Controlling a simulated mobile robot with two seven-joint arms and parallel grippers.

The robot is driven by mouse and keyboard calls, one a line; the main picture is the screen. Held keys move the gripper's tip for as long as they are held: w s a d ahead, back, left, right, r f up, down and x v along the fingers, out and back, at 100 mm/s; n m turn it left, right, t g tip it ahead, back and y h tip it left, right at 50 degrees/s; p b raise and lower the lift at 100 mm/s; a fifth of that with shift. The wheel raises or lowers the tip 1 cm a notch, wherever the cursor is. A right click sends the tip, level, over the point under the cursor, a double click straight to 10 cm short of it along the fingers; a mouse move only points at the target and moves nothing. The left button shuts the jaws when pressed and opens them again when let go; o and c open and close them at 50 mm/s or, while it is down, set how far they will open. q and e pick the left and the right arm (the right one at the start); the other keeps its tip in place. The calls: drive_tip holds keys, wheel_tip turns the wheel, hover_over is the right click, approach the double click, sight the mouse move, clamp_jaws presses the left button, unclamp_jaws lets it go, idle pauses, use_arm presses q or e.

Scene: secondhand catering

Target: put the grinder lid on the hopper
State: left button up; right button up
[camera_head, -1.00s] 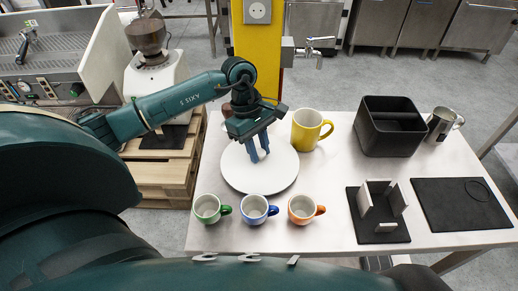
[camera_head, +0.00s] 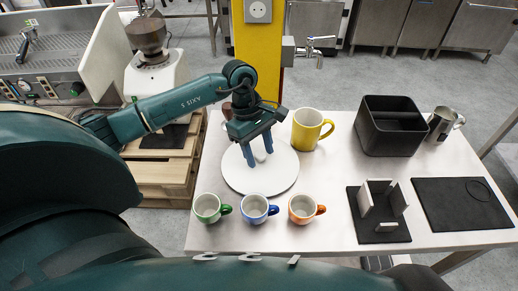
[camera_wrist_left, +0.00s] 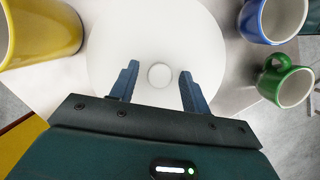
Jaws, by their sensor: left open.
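A large white round disc (camera_head: 240,180), which looks like the grinder lid, lies flat on the table. It has a small pale round knob at its middle, seen in the left wrist view (camera_wrist_left: 159,75). My left gripper (camera_head: 260,160) points down over the disc, open, with one finger on each side of the knob. I cannot tell whether the fingers touch it. The grinder (camera_head: 155,74) stands at the left behind my arm, with its dark brown hopper (camera_head: 147,34) on top. My right gripper is out of view.
A yellow mug (camera_head: 306,130) stands just behind the disc. Green (camera_head: 207,208), blue (camera_head: 254,208) and orange (camera_head: 301,208) cups stand in front. A black bin (camera_head: 390,125), metal pitcher (camera_head: 441,124) and black holder (camera_head: 378,228) are at the right. A yellow post (camera_head: 257,60) rises behind.

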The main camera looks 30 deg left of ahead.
use_arm(q)
drive_tip(key=shift+a+r, duration=0.1)
drive_tip(key=shift+r, duration=0.4)
drive_tip(key=v, duration=1)
drive_tip(key=shift+a+r+b, duration=0.15)
drive_tip(key=shift+r+b, duration=0.1)
drive_tip(key=shift+b, duration=0.05)
drive_tip(key=shift+o, duration=0.4)
drive_tip(key=shift+r, duration=0.35)
drive_tip(key=m+t+y+p, duration=0.2)
drive_tip(key=m+y+p, duration=0.25)
drive_tip(key=m, duration=0.25)
hover_over(264, 157)
wheel_tip(264, 157, down, 6)
drive_tip(key=f, duration=0.1)
drive_tip(key=f+p, duration=0.1)
drive_tip(key=f, duration=0.1)
drive_tip(key=a+f, duration=0.1)
drive_tip(key=f, duration=0.1)
drive_tip(key=shift+f, duration=0.2)
drive_tip(key=shift+w+f, duration=0.1)
drive_tip(key=shift+f, duration=0.15)
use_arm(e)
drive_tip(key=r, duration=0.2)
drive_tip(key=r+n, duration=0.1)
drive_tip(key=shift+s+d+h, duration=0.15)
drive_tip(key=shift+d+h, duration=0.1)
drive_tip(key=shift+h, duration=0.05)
